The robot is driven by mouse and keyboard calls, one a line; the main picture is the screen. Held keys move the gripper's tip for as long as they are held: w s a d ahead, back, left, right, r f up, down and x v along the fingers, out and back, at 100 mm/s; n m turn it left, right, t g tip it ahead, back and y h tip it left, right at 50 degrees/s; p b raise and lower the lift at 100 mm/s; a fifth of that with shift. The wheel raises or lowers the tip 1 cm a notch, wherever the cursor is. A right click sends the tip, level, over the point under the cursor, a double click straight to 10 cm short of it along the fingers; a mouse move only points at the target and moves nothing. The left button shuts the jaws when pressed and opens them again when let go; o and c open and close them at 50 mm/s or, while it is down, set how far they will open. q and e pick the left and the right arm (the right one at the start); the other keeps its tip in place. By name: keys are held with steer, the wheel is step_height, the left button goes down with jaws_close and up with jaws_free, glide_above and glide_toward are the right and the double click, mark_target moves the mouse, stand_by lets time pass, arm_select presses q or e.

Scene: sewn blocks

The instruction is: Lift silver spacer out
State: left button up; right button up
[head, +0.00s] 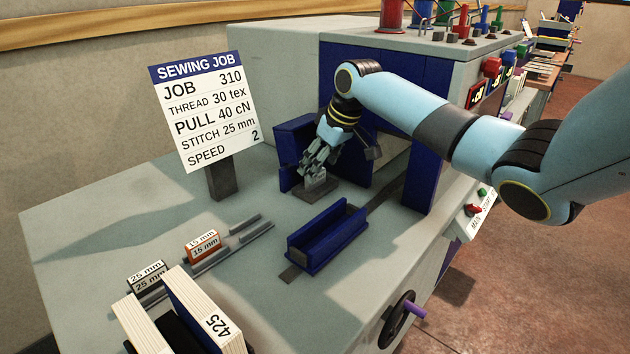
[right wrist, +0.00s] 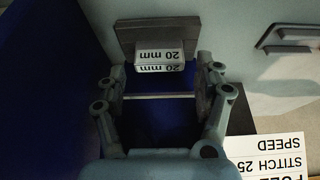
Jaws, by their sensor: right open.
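The silver spacer (right wrist: 163,56), labelled 20 mm, sits against a dark grey seat (right wrist: 128,38) in the right wrist view. In the head view the spacer (head: 315,180) is small and partly hidden below my right gripper (head: 317,163), beside blue blocks of the machine. My right gripper in the right wrist view (right wrist: 162,72) is open, with one finger to each side of the spacer's near end. Gaps show between the fingers and the spacer, and nothing is held. My left gripper is not in view.
A blue open trough (head: 327,240) stands nearer on the grey table. The job sign (head: 205,110) stands left of my right gripper. White numbered blocks (head: 205,310) stand at the front.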

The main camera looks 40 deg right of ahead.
steer(key=x, duration=0.2)
steer(key=shift+w+f, duration=0.15)
steer(key=shift+f, duration=0.2)
steer(key=shift+w+f, duration=0.2)
steer(key=shift+f, duration=0.25)
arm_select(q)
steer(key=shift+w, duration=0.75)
arm_select(e)
steer(key=c, duration=1)
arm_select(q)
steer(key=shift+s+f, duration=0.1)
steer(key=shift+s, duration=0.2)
arm_select(e)
steer(key=shift+r, duration=0.2)
